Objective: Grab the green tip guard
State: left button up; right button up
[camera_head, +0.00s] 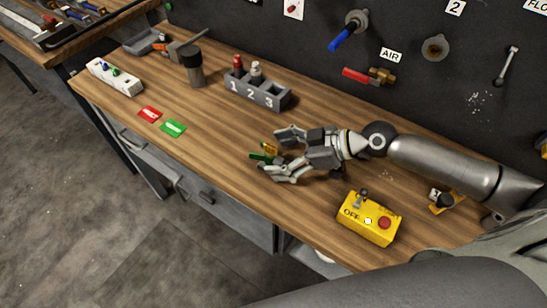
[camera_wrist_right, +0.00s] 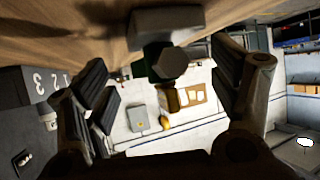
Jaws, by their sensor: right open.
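The green tip guard (camera_head: 261,157) shows as a small green piece at the mouth of my right gripper (camera_head: 277,156), above the wooden bench. In the right wrist view, a dark green part (camera_wrist_right: 152,62) with a grey hexagonal face in front lies between the spread fingers of my right gripper (camera_wrist_right: 165,85). I see space between this part and both fingers. My right gripper is open. My left gripper is not in view.
A yellow OFF control box (camera_head: 370,222) stands near the bench's front edge, below my right arm. A grey numbered block (camera_head: 258,92), a dark cup (camera_head: 192,68), red and green cards (camera_head: 173,128) and a white block (camera_head: 114,78) stand or lie left. Front-middle bench is clear.

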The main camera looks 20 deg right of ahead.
jog(key=x, duration=0.2)
jog(key=shift+w+a+p, duration=0.15)
jog(key=shift+a+p, duration=0.1)
jog(key=shift+p, duration=0.1)
jog(key=shift+f, duration=0.15)
jog(key=shift+c, duration=0.5)
jog(key=c, duration=1.5)
